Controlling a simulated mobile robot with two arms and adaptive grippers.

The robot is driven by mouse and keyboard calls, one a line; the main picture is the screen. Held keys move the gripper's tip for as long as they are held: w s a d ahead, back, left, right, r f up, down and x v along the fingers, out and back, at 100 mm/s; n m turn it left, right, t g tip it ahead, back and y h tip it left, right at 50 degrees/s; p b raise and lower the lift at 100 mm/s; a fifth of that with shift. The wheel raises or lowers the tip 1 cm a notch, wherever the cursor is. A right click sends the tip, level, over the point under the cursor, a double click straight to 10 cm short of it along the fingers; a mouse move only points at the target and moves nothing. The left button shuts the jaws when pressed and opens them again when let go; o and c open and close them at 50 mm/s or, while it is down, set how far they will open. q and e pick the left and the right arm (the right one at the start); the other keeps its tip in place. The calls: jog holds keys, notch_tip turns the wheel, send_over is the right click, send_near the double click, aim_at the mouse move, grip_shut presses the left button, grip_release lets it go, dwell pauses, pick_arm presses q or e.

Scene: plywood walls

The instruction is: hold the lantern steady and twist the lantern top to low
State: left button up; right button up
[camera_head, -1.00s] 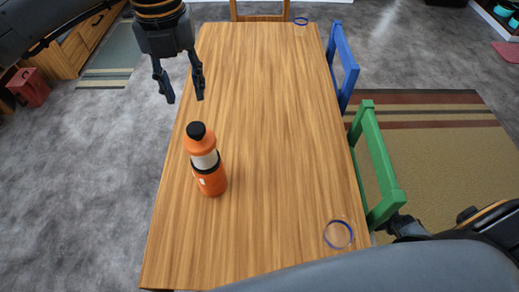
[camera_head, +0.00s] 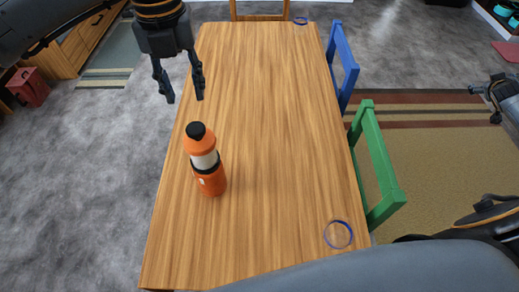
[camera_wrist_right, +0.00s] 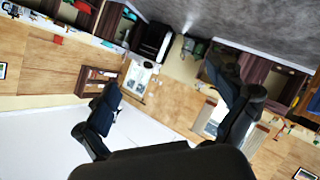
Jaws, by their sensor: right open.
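The orange lantern (camera_head: 211,181) stands upright on the left side of the wooden table. It has a pale middle band, a dark ring and an orange top (camera_head: 200,142) with a black cap. My left gripper (camera_head: 181,98) is open and empty, pointing down above the table's left edge, beyond the lantern and apart from it. My right gripper (camera_head: 502,118) shows partly at the right edge of the head view, over the rug and away from the table. In the right wrist view its fingers (camera_wrist_right: 170,115) are spread with nothing between them.
The wooden table (camera_head: 270,120) is mostly bare. Blue-rimmed rings or dishes lie at its near right corner (camera_head: 338,234) and far end (camera_head: 301,20). A green chair (camera_head: 378,160) and a blue chair (camera_head: 343,65) stand along the right side. A striped rug (camera_head: 440,160) lies beyond them.

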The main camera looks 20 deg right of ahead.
jog(key=s+d+r+t+h, duration=0.1)
jog(key=d+r+t+h, duration=0.1)
jog(key=r, duration=1.6)
jog(key=s+d+r+t+h, duration=0.1)
jog(key=d+r+h, duration=0.1)
jog(key=r, duration=1.6)
jog(key=w+a+f+n+t+y, duration=0.5)
jog(key=w+a+f+t+y, duration=0.15)
jog(key=w+a+f, duration=0.75)
jog(key=w+a+f+n+y, duration=0.3)
jog(key=a+f+y, duration=0.4)
jog(key=a, duration=0.5)
jog(key=w+a+f+n+y, duration=0.2)
jog(key=w+a+f+y, duration=0.25)
jog(key=a+f, duration=0.55)
jog(key=n+g+y, duration=0.9)
jog(key=g+y, duration=0.5)
jog(key=g, duration=0.1)
send_near(204, 160)
jog(key=w+d+f, duration=0.3)
jog(key=f, duration=0.2)
jog(key=a, duration=0.4)
jog(key=w+a, duration=0.1)
jog(key=a, duration=0.8)
jog(key=shift+w, duration=0.3)
